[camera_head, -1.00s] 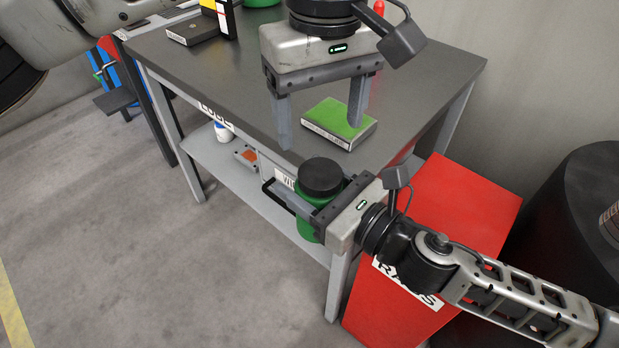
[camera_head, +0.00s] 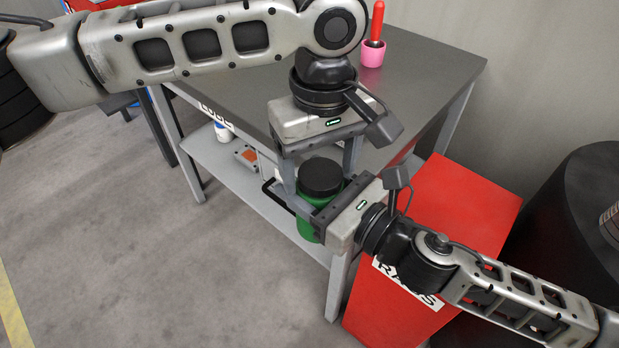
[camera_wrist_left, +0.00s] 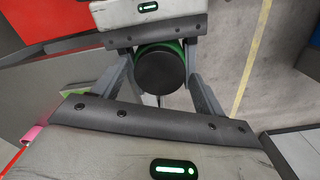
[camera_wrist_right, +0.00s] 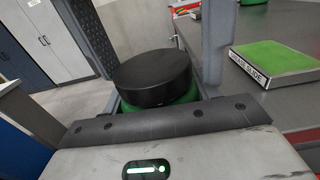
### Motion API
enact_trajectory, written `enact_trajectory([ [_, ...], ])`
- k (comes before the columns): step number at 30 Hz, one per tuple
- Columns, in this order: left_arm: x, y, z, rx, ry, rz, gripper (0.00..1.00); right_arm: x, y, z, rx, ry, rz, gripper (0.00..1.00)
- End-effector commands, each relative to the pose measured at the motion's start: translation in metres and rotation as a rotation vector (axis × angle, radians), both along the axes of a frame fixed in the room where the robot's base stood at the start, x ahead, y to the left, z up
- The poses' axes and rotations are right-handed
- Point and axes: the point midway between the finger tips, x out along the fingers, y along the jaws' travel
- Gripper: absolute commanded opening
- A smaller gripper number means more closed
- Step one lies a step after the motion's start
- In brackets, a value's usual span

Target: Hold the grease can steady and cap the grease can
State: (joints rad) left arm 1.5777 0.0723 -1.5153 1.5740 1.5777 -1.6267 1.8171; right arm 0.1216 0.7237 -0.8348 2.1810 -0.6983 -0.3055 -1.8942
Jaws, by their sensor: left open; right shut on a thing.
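The green grease can (camera_head: 308,228) stands upright off the front corner of the workbench, with a round black cap (camera_head: 320,176) on its top. I cannot tell how firmly the cap sits. My right gripper (camera_head: 306,203) is shut on the can from the right. My left gripper (camera_head: 321,180) points down from above, open, with a finger on either side of the cap. In the left wrist view the cap (camera_wrist_left: 160,80) lies between the fingers with gaps at its sides. In the right wrist view the cap (camera_wrist_right: 153,78) rests over the green can (camera_wrist_right: 165,108).
The workbench (camera_head: 430,75) has a lower shelf (camera_head: 225,165) with several small items. A pink cup (camera_head: 373,54) with a red-handled tool stands at its back. A green-topped box (camera_wrist_right: 275,62) lies on the bench. A red rags bin (camera_head: 450,220) and a dark drum (camera_head: 575,220) are to the right.

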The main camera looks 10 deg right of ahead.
Motion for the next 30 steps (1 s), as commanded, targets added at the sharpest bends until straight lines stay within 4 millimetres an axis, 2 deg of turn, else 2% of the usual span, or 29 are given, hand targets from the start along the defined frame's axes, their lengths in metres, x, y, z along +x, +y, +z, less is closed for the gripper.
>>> enact_trajectory([
  [5, 0.0, 0.0001, -0.0001, 0.0, 0.0, 0.0, 0.72, 0.0002, 0.0001, 0.0012, 0.001, -0.003, 0.0, 0.0],
  [6, 0.0, 0.0001, 0.0, 0.0, 0.0, 0.0, 0.69, 0.0002, 0.0001, 0.0012, 0.001, -0.003, 0.0, 0.0],
  [9, 0.0, 0.0001, 0.0001, 0.0, 0.0, 0.0, 0.41, 0.0001, 0.0001, 0.0012, 0.001, -0.003, 0.0, 0.0],
  [11, 0.0, 0.0001, 0.0001, 0.0, 0.0, 0.0, 0.26, 0.0002, 0.0001, 0.0012, 0.001, -0.003, 0.0, 0.0],
  [15, -0.0003, 0.0001, 0.0, 0.001, 0.001, -0.026, 0.26, 0.0001, 0.0, 0.0011, 0.001, -0.002, 0.0, 0.0],
  [22, -0.0002, 0.0003, -0.0003, 0.0, 0.002, -0.278, 0.26, 0.0003, -0.0001, 0.0011, 0.001, -0.002, 0.0, 0.0],
  [30, 0.0001, 0.0006, -0.0002, 0.003, 0.002, -0.299, 0.26, 0.0004, -0.0003, 0.001, 0.001, -0.002, -0.001, 0.0],
])
